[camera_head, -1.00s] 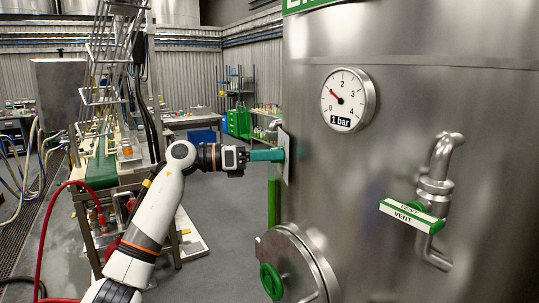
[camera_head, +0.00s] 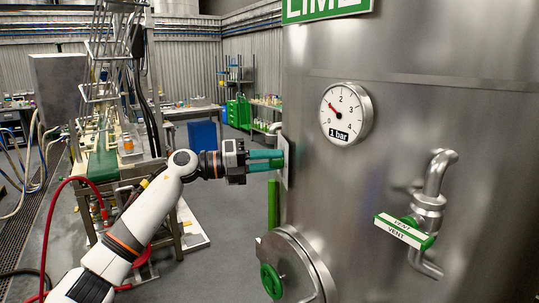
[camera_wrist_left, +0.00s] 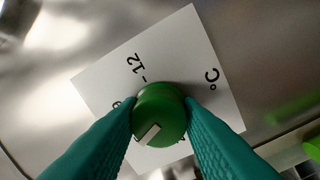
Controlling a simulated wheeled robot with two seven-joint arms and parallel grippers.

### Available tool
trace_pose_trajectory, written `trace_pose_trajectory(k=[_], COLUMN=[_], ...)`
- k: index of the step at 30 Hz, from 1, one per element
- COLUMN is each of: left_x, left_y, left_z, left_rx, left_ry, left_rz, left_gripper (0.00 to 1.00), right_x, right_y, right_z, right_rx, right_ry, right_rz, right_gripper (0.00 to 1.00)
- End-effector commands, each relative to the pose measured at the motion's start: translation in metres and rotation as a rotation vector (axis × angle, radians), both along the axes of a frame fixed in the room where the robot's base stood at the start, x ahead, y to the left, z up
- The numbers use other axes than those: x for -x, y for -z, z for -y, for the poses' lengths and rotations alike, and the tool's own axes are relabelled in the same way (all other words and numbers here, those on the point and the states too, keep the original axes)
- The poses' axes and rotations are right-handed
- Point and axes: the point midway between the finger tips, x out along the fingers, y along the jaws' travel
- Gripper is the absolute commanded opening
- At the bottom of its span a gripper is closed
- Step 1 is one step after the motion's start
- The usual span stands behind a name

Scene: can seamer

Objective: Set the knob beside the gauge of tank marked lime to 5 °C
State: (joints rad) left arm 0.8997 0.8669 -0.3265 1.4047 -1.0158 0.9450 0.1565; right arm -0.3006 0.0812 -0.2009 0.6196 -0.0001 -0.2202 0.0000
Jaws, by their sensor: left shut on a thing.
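The steel tank (camera_head: 440,90) carries a green LIME sign (camera_head: 325,7). A white plate (camera_head: 289,165) is on its left side. In the left wrist view, the round green knob (camera_wrist_left: 160,112) sits on the white dial plate (camera_wrist_left: 185,60), which is marked °C, with "-12" legible and other figures covered. The knob's white pointer mark is toward the lower left. My left gripper (camera_head: 279,160) reaches the plate from the left; its teal fingers (camera_wrist_left: 160,120) are shut on the knob's two sides. The knob is hidden in the head view. My right gripper is out of view.
A pressure gauge (camera_head: 346,114) labelled 1 bar is on the tank front. A green-and-white VENT handle (camera_head: 405,231) on a bent pipe sticks out at right. A hatch with a green handwheel (camera_head: 271,281) is below. A conveyor frame (camera_head: 105,160) stands at left.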

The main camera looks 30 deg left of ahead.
Motion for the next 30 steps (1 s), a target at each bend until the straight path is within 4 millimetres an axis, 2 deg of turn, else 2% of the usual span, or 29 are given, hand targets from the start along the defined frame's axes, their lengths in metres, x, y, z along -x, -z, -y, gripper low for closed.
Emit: trace_pose_trajectory(k=[7,25,26,29,30], left_x=[0.0000,-0.0003,-0.0003,-0.0002,-0.0002], left_y=[-0.0022,-0.0012,-0.0012,-0.0010,-0.0008], left_z=[-0.0010,-0.0011,-0.0011,-0.0009,-0.0008], left_rx=[0.062,0.083,0.083,0.082,0.082], left_ry=[-0.002,-0.004,-0.004,-0.003,-0.003], left_rz=[-0.075,-0.101,-0.101,-0.101,-0.101], left_gripper=[0.09,0.09,0.37,0.53,0.54], right_x=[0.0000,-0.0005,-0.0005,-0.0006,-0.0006], right_y=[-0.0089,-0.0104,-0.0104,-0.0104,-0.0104], right_z=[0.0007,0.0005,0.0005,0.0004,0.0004], right_rx=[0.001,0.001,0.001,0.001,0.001], right_ry=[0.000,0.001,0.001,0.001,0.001], right_rz=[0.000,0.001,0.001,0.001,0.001], right_gripper=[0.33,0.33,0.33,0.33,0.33])
